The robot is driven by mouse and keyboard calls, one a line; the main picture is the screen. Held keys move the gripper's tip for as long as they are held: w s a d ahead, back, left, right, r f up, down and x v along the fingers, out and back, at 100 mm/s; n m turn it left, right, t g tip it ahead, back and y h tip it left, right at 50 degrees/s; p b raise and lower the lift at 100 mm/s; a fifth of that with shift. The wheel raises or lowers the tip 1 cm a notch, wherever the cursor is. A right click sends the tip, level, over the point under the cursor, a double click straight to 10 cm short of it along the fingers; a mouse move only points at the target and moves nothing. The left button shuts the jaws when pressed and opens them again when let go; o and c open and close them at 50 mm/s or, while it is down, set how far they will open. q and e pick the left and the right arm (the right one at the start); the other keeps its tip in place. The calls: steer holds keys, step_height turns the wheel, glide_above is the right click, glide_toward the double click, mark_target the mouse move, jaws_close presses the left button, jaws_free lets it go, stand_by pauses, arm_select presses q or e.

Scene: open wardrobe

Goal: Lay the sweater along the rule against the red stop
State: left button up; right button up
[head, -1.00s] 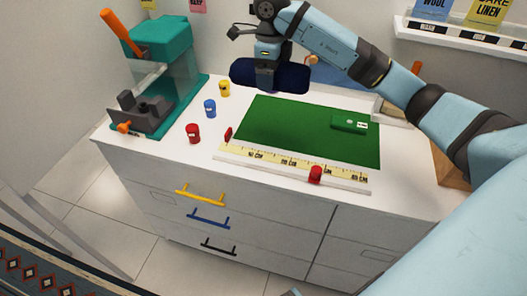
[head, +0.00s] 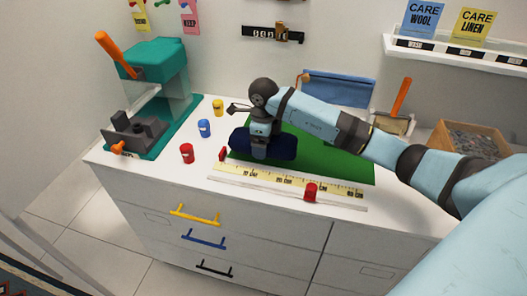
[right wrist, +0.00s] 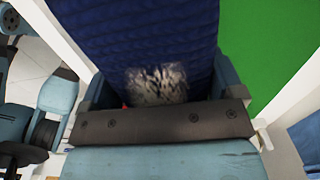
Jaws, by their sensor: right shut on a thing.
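The dark blue folded sweater (head: 284,149) is held in my right gripper (head: 261,145), over the left part of the green mat (head: 345,165). I cannot tell whether it touches the mat. In the right wrist view the sweater (right wrist: 130,35) looks quilted, with a grey-white patch, between the fingers of my right gripper (right wrist: 155,98). The cream rule (head: 265,181) lies along the mat's front edge, in front of the sweater. A small red stop (head: 223,154) stands at the rule's left end, close to the sweater's left end. My left gripper is not in view.
A red marker (head: 311,192) stands on the rule's right part. Red (head: 187,153), blue (head: 204,128) and yellow (head: 218,108) small cans stand left of the mat. A teal press (head: 160,75) is at the back left. A box of grey bits (head: 470,140) is at the right.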

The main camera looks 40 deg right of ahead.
step_height(320, 180, down, 4)
steer(key=shift+r, duration=0.2)
steer(key=shift+f, duration=0.1)
steer(key=shift+f, duration=0.1)
steer(key=o, duration=0.8)
steer(key=shift+f, duration=0.1)
steer(key=shift+r, duration=0.65)
step_height(320, 180, up, 10)
steer(key=shift+f, duration=0.2)
steer(key=shift+r, duration=0.75)
steer(key=shift+s+f, duration=0.1)
